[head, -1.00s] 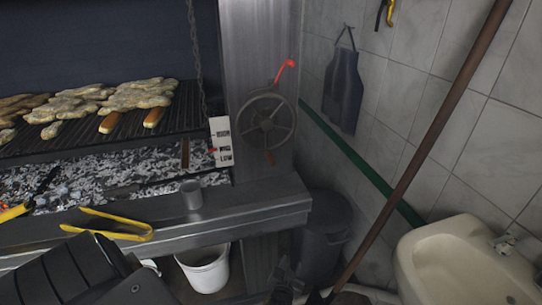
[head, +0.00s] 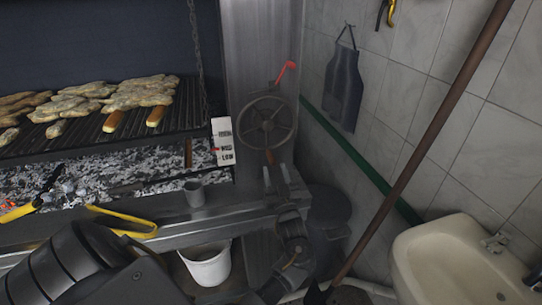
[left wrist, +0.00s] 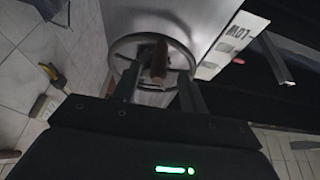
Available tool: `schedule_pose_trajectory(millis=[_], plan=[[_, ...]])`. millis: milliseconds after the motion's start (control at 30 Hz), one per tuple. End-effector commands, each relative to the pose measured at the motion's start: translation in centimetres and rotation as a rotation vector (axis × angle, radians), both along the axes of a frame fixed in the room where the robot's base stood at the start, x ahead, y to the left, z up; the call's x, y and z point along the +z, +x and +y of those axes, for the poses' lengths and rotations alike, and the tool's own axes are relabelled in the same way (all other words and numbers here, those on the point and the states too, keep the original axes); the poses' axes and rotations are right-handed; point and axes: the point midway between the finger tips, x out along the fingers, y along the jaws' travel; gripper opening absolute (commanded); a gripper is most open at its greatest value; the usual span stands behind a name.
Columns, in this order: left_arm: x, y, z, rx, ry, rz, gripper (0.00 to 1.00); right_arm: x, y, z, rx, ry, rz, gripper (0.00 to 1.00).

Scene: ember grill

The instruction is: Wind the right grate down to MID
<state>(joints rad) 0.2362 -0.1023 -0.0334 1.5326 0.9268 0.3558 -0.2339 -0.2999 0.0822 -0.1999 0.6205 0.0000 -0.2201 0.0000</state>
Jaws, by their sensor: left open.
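The grate (head: 70,140) bears pale meat and sausages above the coals. A spoked metal crank wheel (head: 268,122) is on the grill's right post, with its wooden handle (head: 269,157) at the bottom. A white scale plate (head: 223,141) carries several labels, MID and LOW among them; a small red pointer (head: 214,150) shows beside MID. My left gripper (head: 277,171) is open just below the wheel. In the left wrist view its fingers (left wrist: 158,76) stand on both sides of the wooden handle (left wrist: 158,60), apart from it as far as I can tell.
A red lever (head: 286,72) is above the wheel. A grey cup (head: 194,193) and yellow tongs (head: 125,222) are on the front ledge (head: 240,213). A white bucket (head: 207,266) is below. A dark bin, a brown pole (head: 420,150) and a sink (head: 465,260) are on the right.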

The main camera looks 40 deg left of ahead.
Motion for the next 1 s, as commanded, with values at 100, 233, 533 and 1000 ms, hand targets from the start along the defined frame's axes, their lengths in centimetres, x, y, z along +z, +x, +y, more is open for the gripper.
schedule_pose_trajectory(millis=[100,233,533,1000], plan=[[1.2,1.2,1.7,-0.001,0.002,0.001,0.43,1.0,0.0,-0.1,0.0,-0.001,0.0,0.74],[1.8,2.2,3.1,-0.001,0.002,0.001,0.43,1.4,0.0,-0.1,0.0,-0.001,0.001,0.74],[2.2,3.1,4.3,-0.003,-0.001,0.002,0.43,1.7,0.0,0.0,0.0,0.0,0.001,0.74],[2.1,3.0,4.3,-0.003,-0.001,0.002,0.06,1.7,-0.1,0.5,-0.002,0.005,0.001,0.74]])
